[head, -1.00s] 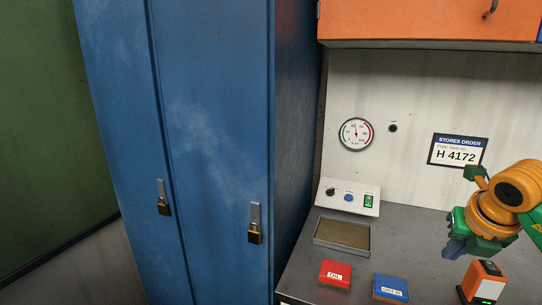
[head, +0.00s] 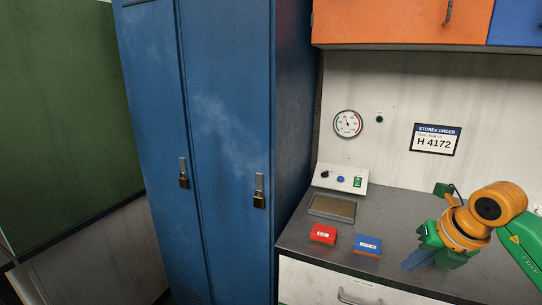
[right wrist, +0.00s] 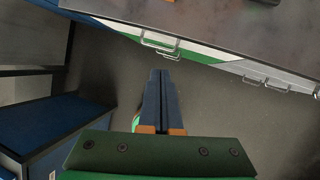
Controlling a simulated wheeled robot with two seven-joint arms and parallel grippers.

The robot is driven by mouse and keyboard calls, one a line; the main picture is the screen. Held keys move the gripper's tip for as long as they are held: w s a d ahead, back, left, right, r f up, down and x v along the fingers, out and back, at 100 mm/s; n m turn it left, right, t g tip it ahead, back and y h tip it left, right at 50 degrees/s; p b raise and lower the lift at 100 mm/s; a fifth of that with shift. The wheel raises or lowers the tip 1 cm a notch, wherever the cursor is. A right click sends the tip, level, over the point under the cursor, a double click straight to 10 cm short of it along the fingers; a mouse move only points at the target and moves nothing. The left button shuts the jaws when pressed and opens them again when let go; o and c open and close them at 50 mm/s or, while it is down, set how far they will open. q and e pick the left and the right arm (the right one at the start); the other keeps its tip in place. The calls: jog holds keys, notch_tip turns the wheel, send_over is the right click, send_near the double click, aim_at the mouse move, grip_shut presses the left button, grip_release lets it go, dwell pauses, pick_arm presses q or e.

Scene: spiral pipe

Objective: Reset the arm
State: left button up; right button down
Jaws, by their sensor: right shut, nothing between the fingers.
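My right gripper (head: 416,262) is at the right of the head view, in front of and above the grey worktop, with its blue fingers pointing down and left. In the right wrist view its two fingers (right wrist: 160,76) lie together, shut and empty, over the floor. My right arm comes in from the right edge, orange and green. My left gripper and left arm are not in view.
The worktop (head: 300,237) holds a red box (head: 323,234), a blue box (head: 368,245), a shallow tray (head: 311,208) and a control panel (head: 325,185). Blue lockers (head: 225,130) stand left. An orange wall cupboard (head: 400,22) hangs above. Drawer handles (right wrist: 158,42) project from the worktop's front.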

jog(key=w+a+f+m+y, duration=0.1)
jog(key=a+f+y, duration=0.25)
jog(key=a, duration=0.25)
jog(key=w+a+f+m+t+y, duration=0.1)
jog(key=w+a+f+y, duration=0.1)
jog(key=a+y, duration=0.3)
jog(key=w+a+f+y, duration=0.1)
jog(key=a+f+y, duration=0.2)
jog(key=a, duration=0.4)
notch_tip(320, 180, down, 12)
jog(key=w+d+m+t+h, duration=0.2)
jog(key=m+t+h, duration=0.35)
jog(key=m, duration=0.75)
jog(key=s+d+f+m+g+h, duration=0.1)
jog(key=s+d+f+m+h, duration=0.3)
jog(key=s+f, duration=0.6)
jog(key=s+d+f+m+g+h, duration=0.2)
jog(key=s+f+m, duration=0.5)
jog(key=f, duration=0.5)
jog(key=s+a+f+m+g, duration=0.1)
jog(key=s+f+g, duration=0.1)
jog(key=s, duration=0.6)
jog(key=s+a+f+m+g, duration=0.1)
jog(key=s+f+g, duration=0.2)
jog(key=s, duration=0.6)
jog(key=s+a+f+m+g+p, duration=0.1)
jog(key=s+f+g, duration=0.1)
jog(key=s, duration=0.7)
jog(key=shift+f+m+h, duration=0.4)
jog(key=shift+f, duration=0.4)
